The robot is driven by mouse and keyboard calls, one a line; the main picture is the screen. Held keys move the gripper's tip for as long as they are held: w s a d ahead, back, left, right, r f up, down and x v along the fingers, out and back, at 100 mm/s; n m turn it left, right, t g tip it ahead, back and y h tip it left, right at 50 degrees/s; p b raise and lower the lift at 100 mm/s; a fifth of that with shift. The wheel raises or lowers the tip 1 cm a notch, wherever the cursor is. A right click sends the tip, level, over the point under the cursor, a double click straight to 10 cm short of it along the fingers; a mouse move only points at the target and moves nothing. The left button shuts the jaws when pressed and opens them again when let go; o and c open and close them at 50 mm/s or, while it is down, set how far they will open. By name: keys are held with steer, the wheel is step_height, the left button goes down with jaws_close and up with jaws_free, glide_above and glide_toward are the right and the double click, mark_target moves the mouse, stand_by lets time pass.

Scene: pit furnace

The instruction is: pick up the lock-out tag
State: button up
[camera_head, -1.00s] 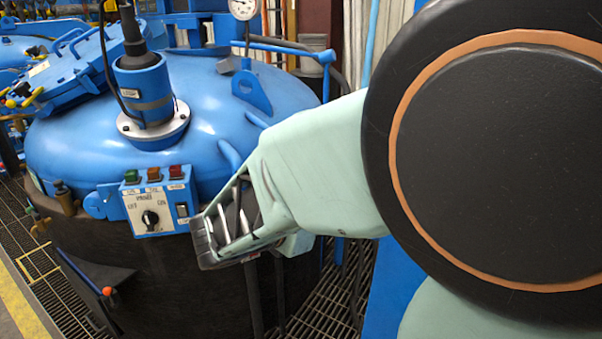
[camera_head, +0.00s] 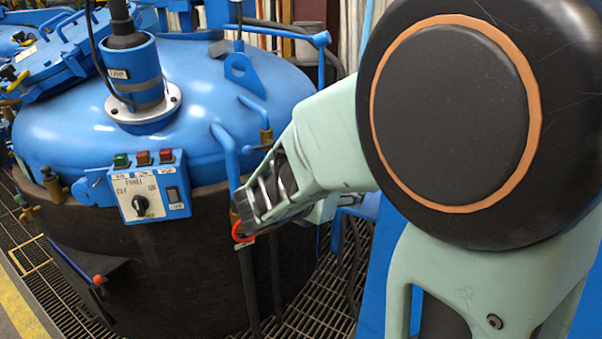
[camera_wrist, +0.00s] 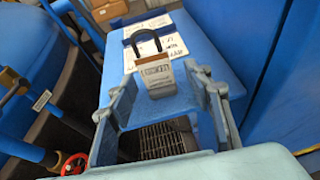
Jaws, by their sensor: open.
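The lock-out tag appears to be the pale grey padlock-shaped piece with a dark shackle and small lettering (camera_wrist: 155,74) in the wrist view. It is at a blue surface (camera_wrist: 190,45), with white handwritten labels (camera_wrist: 160,38) behind it. My gripper (camera_wrist: 167,82) is open, its two fingers to the left and right of the tag in the picture. I cannot tell whether they touch it, and no grip shows. In the head view my gripper (camera_head: 262,200) is in front of the furnace's right side. The tag is not visible there.
The blue furnace lid (camera_head: 70,125) sits on a dark body at the left. A control box (camera_head: 150,190) is on its front. A red handwheel (camera_head: 243,232) is beside my gripper, also in the wrist view (camera_wrist: 73,163). Grating floor (camera_head: 310,290) lies below.

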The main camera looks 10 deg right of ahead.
steer(key=shift+x, duration=0.8)
steer(key=c, duration=1)
steer(key=shift+r, duration=0.15)
steer(key=shift+c, duration=0.2)
